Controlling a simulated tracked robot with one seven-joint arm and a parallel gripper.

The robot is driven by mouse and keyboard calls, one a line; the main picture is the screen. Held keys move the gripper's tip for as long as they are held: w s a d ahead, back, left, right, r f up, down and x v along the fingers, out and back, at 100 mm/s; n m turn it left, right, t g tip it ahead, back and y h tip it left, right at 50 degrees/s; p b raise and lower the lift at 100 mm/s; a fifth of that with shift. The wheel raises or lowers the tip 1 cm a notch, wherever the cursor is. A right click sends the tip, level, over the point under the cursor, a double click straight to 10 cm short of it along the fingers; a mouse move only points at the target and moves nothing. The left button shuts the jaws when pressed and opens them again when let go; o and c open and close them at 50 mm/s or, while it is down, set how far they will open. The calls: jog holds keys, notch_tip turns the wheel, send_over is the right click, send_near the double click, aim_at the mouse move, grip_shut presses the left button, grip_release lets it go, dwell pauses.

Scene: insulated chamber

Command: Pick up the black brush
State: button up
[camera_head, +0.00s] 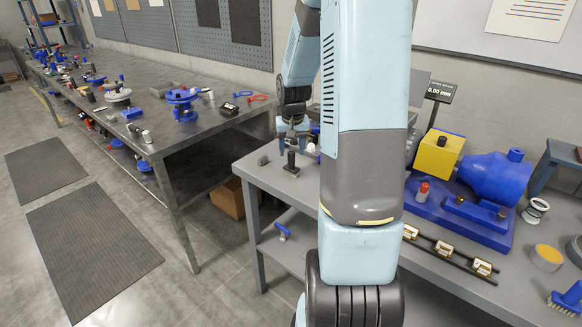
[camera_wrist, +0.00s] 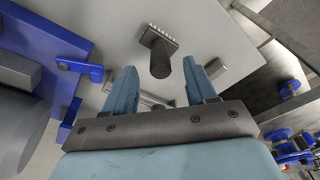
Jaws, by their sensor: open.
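The black brush (camera_head: 291,163) stands near the left end of the grey workbench in the head view, just below my gripper (camera_head: 292,137). In the wrist view the brush (camera_wrist: 160,50) shows a dark round handle and a wider head edged with pale bristles. It lies ahead of my gripper (camera_wrist: 162,68), between the lines of the two blue fingers. The fingers are apart, with nothing held between them. I cannot tell the exact gap between the fingertips and the brush.
A small grey block (camera_head: 263,160) stands left of the brush. A blue machine (camera_head: 495,178) with a yellow box (camera_head: 438,153) sits to the right on the bench. A blue brush (camera_head: 567,298) lies at the far right. The bench's left edge is close.

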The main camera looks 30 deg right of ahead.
aim_at(291, 160)
jog(key=shift+w+d+f, duration=0.1)
jog(key=shift+w+f, duration=0.05)
jog(key=shift+f, duration=1.15)
jog(key=shift+w+f, duration=0.15)
jog(key=shift+f, duration=1.1)
grip_shut()
